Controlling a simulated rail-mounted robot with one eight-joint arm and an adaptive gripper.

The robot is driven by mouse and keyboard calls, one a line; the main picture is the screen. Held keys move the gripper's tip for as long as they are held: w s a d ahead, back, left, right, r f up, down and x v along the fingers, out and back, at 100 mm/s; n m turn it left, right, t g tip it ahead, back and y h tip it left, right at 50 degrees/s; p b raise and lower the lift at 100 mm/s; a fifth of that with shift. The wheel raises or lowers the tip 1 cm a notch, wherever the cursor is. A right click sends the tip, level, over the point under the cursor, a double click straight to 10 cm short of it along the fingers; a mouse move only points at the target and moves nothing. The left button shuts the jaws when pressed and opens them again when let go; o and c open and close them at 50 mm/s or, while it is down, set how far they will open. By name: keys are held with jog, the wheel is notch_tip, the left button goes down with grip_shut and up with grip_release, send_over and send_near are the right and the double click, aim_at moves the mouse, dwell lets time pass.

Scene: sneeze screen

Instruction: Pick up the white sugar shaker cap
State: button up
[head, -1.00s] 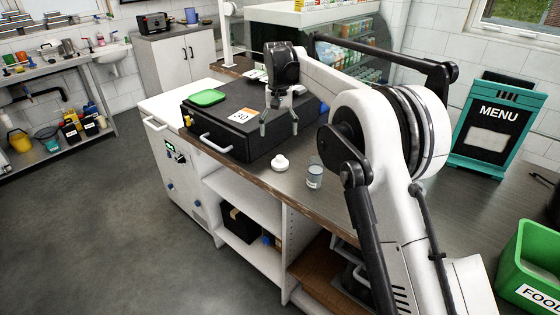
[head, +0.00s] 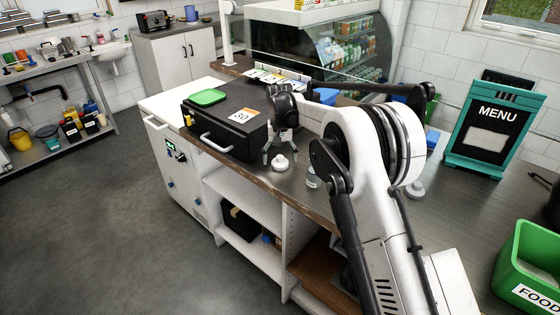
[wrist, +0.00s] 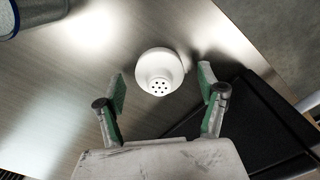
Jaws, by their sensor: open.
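The white sugar shaker cap (head: 280,162) stands on the counter near its front edge, beside the black box. In the wrist view the cap (wrist: 159,72) shows its round rim and a smaller top with several dark holes. My gripper (head: 280,160) is at the cap in the head view. In the wrist view my gripper (wrist: 160,80) is open, with one green-padded finger on each side of the cap and a gap on both sides. The cap lies around the level of the fingertips in the picture; the exact height between them is hard to tell.
A clear glass (head: 313,178) stands to the right, partly behind my arm. A menu board (head: 492,130) and a green food bin (head: 530,265) are farther right.

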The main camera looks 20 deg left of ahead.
aim_at(280, 157)
jog(key=shift+f, duration=0.5)
jog(key=c, duration=0.9)
jog(key=shift+r, duration=0.1)
jog(key=shift+c, duration=0.2)
jog(key=shift+r, duration=0.6)
notch_tip(280, 157, up, 3)
jog(key=shift+b, duration=0.4)
jog(key=s+a+r+b, duration=0.1)
jog(key=s+a+r, duration=0.4)
jog(key=s, duration=0.5)
jog(key=shift+a+r, duration=0.4)
jog(key=shift+r, duration=0.45)
